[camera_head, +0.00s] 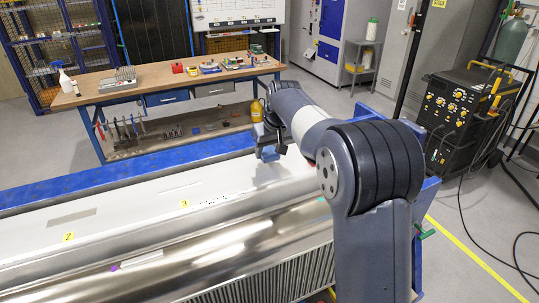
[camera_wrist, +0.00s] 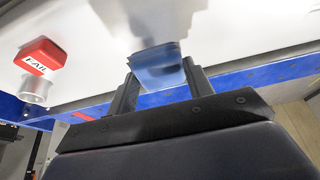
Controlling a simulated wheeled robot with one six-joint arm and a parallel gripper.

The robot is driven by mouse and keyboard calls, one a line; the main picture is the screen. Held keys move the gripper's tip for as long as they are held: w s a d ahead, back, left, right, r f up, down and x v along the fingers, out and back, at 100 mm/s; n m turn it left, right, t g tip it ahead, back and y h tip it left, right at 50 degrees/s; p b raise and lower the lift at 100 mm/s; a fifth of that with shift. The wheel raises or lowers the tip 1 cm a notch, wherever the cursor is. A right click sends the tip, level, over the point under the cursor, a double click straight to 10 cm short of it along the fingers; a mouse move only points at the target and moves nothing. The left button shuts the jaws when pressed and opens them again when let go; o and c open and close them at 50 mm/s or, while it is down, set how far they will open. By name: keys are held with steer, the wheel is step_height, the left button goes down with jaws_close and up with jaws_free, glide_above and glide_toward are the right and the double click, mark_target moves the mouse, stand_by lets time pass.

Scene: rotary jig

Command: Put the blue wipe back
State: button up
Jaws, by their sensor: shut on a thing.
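The blue wipe (camera_wrist: 158,68) is a folded, glossy blue pad between my gripper's two dark fingers (camera_wrist: 160,84) in the wrist view. My gripper is shut on it. In the head view my gripper (camera_head: 268,148) is over the far side of the long pale jig surface (camera_head: 130,205), with the blue wipe (camera_head: 268,156) showing small below it. A soft reflection of the wipe shows on the shiny surface in the wrist view. I cannot tell whether the wipe touches that surface.
A wooden workbench (camera_head: 160,85) with a spray bottle (camera_head: 65,80) and small items stands behind the jig. A black welding machine (camera_head: 462,120) stands at right.

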steer(key=shift+f, duration=1.3)
steer(key=shift+f, duration=0.1)
steer(key=o, duration=0.9)
steer(key=shift+o, duration=0.2)
steer(key=b+v, duration=0.1)
steer(key=v, duration=1.1)
steer(key=shift+b, duration=0.3)
